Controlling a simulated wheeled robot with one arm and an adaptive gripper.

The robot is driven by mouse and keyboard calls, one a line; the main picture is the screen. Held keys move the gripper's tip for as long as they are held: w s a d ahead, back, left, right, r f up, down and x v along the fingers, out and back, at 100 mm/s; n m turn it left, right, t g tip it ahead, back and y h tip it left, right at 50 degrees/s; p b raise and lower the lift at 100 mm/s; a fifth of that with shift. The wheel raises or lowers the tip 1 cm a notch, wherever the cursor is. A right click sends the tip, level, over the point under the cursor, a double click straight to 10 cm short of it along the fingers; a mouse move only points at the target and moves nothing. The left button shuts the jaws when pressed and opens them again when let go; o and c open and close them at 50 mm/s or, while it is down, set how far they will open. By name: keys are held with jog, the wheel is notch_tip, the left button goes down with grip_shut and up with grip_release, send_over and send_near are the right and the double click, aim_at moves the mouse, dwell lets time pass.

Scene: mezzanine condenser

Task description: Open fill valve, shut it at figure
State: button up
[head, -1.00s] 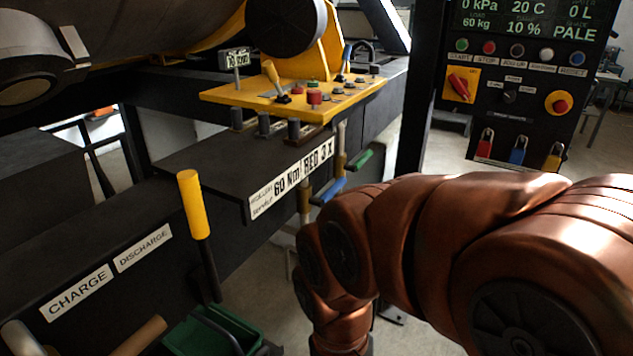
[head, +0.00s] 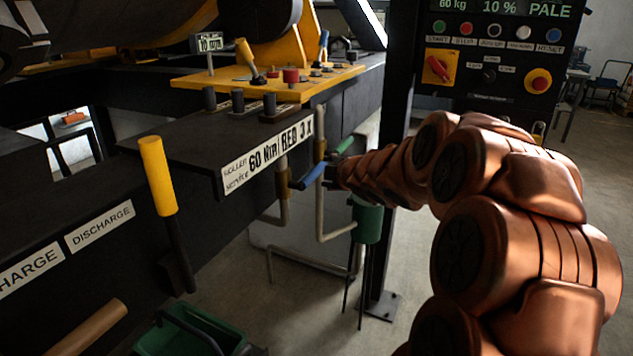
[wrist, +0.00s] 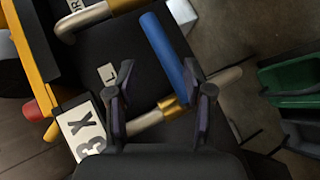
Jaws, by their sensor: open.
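A blue valve lever (head: 313,177) and a green valve lever (head: 345,145) sit on pipes under the front of the black frame. I cannot tell from labels which is the fill valve. In the wrist view the blue lever (wrist: 168,50) runs from a brass valve body (wrist: 174,107) on a pale pipe. My gripper (wrist: 162,92) is open, with its two fingers apart on either side of the lever's lower part in the picture; contact cannot be told. In the head view my arm reaches the blue lever. The display (head: 505,8) shows 60 kg, 10 % and PALE; its upper row is cut off.
A yellow lever (head: 158,175) stands left, above a green bin (head: 195,335). A yellow panel (head: 275,85) carries knobs. A black post (head: 395,150) rises behind my arm; green tank (head: 367,220) below.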

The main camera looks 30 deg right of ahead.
aim_at(320, 173)
jog(key=n+t+y, duration=0.1)
jog(key=n, duration=0.1)
jog(key=d+f+n+t+y+b, duration=0.1)
jog(key=n+y, duration=0.1)
jog(key=n, duration=0.1)
jog(key=d+f+n+y+b, duration=0.1)
jog(key=n+y, duration=0.1)
jog(key=shift+w+f+n+t, duration=0.2)
jog(key=shift+w+n+t, duration=0.1)
jog(key=shift+w+t, duration=0.1)
jog(key=shift+x, duration=3.6)
grip_shut()
